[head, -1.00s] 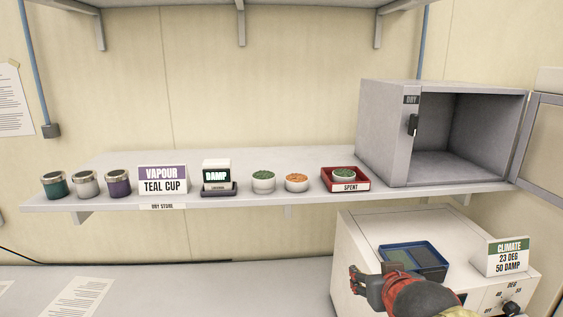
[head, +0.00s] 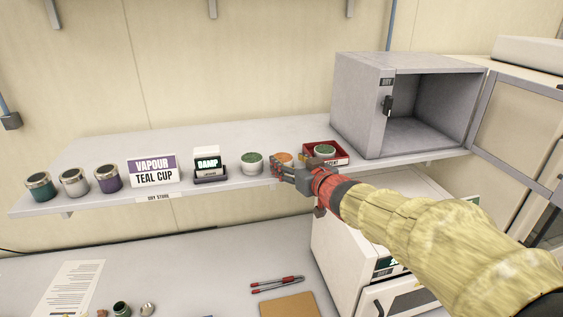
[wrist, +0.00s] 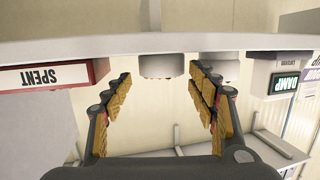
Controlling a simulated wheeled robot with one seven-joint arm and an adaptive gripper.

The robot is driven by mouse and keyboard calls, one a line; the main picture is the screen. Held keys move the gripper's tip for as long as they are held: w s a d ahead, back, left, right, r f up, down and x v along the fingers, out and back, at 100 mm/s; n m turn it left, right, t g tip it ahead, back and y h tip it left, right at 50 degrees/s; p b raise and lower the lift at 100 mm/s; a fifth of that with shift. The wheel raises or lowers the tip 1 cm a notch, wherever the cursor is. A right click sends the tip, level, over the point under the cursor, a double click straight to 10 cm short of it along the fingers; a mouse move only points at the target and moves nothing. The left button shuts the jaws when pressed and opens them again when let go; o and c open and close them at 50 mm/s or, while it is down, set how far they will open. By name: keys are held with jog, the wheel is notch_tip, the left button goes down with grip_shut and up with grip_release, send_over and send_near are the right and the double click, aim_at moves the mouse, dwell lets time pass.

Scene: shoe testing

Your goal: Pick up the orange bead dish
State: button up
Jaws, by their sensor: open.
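The orange bead dish (head: 284,157) is a small white bowl of orange beads near the shelf's front edge. My gripper (head: 283,172) is open and empty in front of it, covering its lower part in the head view. The wrist view is upside down. There the dish (wrist: 161,68) appears beyond and between the two spread fingers (wrist: 162,84), close to the shelf edge. I cannot tell how much gap remains, but the fingers do not appear shut on it.
A green bead dish (head: 252,163) stands just left. The red SPENT tray (head: 342,158) with another green dish is just right, partly behind my gripper. The DAMP display (head: 208,163) is farther left. The open grey DRY cabinet (head: 360,95) stands at the shelf's right.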

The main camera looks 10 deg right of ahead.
aim_at(283, 158)
jog(key=x, duration=0.4)
jog(key=shift+w+a+f, duration=0.1)
jog(key=shift+w+a, duration=0.15)
jog(key=shift+w, duration=0.05)
jog(key=shift+s, duration=0.1)
jog(key=shift+c, duration=0.4)
jog(key=c, duration=0.9)
